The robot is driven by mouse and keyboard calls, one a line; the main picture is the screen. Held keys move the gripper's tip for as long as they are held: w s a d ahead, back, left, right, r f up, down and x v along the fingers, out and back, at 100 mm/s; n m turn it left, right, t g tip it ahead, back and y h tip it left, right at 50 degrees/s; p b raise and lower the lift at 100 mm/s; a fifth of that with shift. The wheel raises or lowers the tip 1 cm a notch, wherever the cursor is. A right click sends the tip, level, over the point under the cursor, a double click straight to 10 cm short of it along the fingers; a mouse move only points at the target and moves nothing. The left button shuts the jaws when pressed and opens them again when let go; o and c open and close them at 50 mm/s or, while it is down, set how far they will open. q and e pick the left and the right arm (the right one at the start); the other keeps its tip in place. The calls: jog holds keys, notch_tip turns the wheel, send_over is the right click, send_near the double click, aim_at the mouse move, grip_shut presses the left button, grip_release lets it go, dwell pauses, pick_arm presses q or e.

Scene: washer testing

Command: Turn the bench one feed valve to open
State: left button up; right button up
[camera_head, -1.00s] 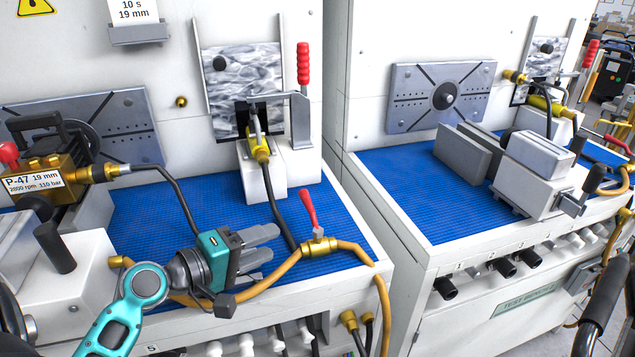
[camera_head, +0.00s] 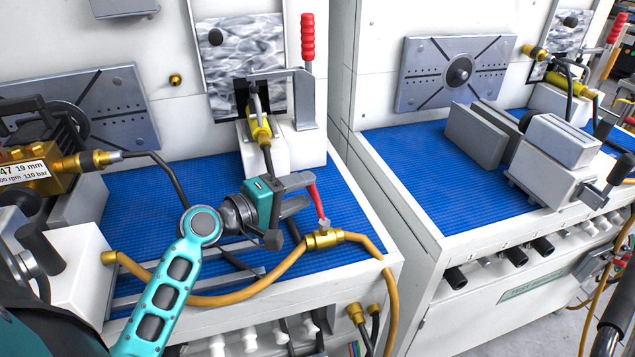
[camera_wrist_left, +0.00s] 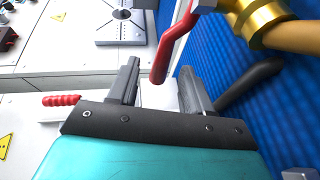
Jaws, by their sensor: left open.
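The bench one feed valve is a brass body (camera_head: 325,239) with a red lever (camera_head: 317,202), set in the orange hose at the bench's front right. The lever stands up, leaning slightly left. My left gripper (camera_head: 304,193) is open, with its fingertips right at the lever's left side in the head view. In the left wrist view the red lever (camera_wrist_left: 174,48) reaches between the two open fingers of my gripper (camera_wrist_left: 162,82), and the brass body (camera_wrist_left: 262,20) is at the upper right. Contact between fingers and lever cannot be told. My right gripper is not in view.
The orange hose (camera_head: 215,299) curves along the bench front below my gripper. Behind stand a clamp with a red handle (camera_head: 307,38) and a black hose (camera_head: 172,182). A brass pump (camera_head: 38,175) is at left. The second bench (camera_head: 425,195) is at right.

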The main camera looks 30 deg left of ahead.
pick_arm(q)
jog(key=x, duration=0.4)
jog(key=shift+w+d, duration=0.1)
jog(key=shift+w, duration=0.3)
jog(key=shift+f, duration=0.1)
grip_shut()
